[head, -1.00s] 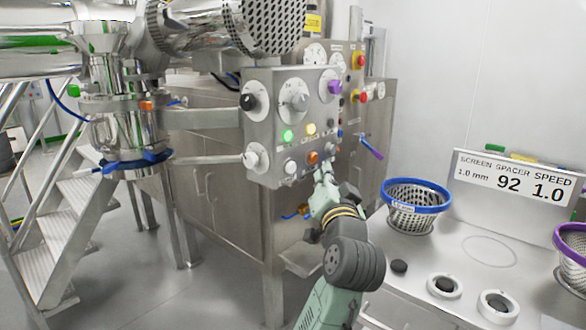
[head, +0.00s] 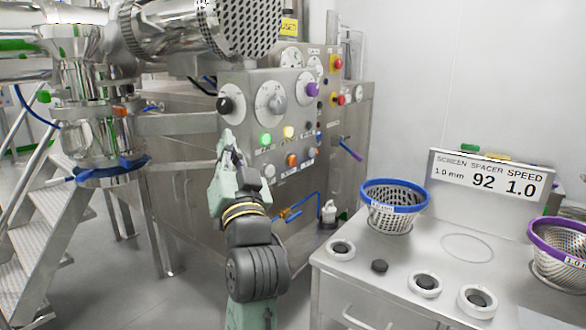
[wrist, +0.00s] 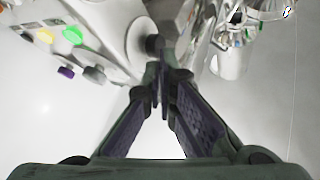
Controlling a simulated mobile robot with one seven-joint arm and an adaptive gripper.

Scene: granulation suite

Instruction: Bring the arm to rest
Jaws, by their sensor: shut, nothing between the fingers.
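My gripper (head: 228,143) is at the lower left of the grey control panel (head: 245,88), in front of its face in the head view. My pale green arm reaches up to it from the bottom of the picture. In the wrist view my gripper (wrist: 160,78) has its dark fingers together at the tips, with nothing between them. A black-centred white dial lies just beyond the fingertips there. I cannot tell whether the tips touch it.
The panel carries a lit green button (head: 265,139), a yellow button (head: 289,132) and several dials. To the right, a bench holds a blue-rimmed basket (head: 394,194), a purple-rimmed basket (head: 560,250), several ring-shaped spacers and a sign (head: 489,180). Metal stairs (head: 35,235) stand at the left.

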